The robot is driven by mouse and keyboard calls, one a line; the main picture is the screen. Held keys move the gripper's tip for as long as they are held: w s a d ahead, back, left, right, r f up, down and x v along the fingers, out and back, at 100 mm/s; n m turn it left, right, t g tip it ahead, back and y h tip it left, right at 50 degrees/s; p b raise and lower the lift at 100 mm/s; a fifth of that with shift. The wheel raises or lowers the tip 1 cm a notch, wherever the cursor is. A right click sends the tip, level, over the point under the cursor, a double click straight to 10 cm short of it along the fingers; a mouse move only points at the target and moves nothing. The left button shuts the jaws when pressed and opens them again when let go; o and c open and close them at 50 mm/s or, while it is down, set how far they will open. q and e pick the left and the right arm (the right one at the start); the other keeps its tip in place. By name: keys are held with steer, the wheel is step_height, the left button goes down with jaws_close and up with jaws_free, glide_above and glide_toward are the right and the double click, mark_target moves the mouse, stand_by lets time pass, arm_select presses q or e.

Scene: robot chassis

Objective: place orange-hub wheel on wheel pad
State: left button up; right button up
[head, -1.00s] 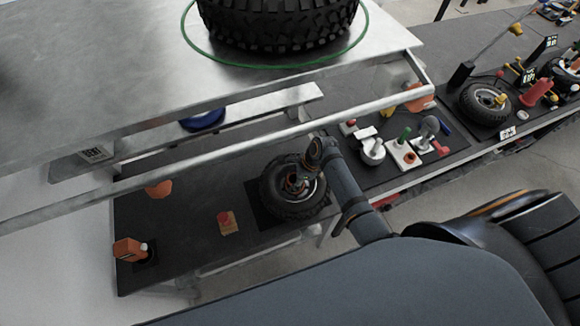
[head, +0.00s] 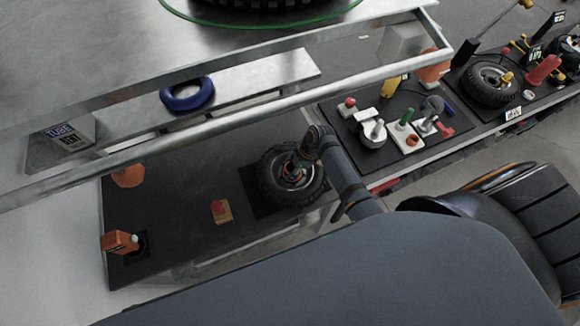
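The wheel with an orange hub (head: 271,184) lies flat on the dark bench, over a black square pad (head: 251,195) that shows along its left side. Whether the tyre rests fully on the pad or just above it, I cannot tell. My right gripper (head: 294,172) reaches down over the wheel's hub from the right. Its fingers are at the hub, small and partly hidden by my wrist, so whether they are shut on it is unclear. My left gripper is not in view.
A metal shelf edge (head: 230,124) crosses above the bench. A blue ring (head: 188,95) lies beyond it. Several tools and another wheel (head: 487,82) are at right.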

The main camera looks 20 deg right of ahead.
steer(key=o, duration=0.5)
steer(key=shift+r, duration=0.15)
steer(key=v, duration=1.1)
steer(key=shift+d+r+b, duration=0.3)
steer(key=shift+r, duration=0.05)
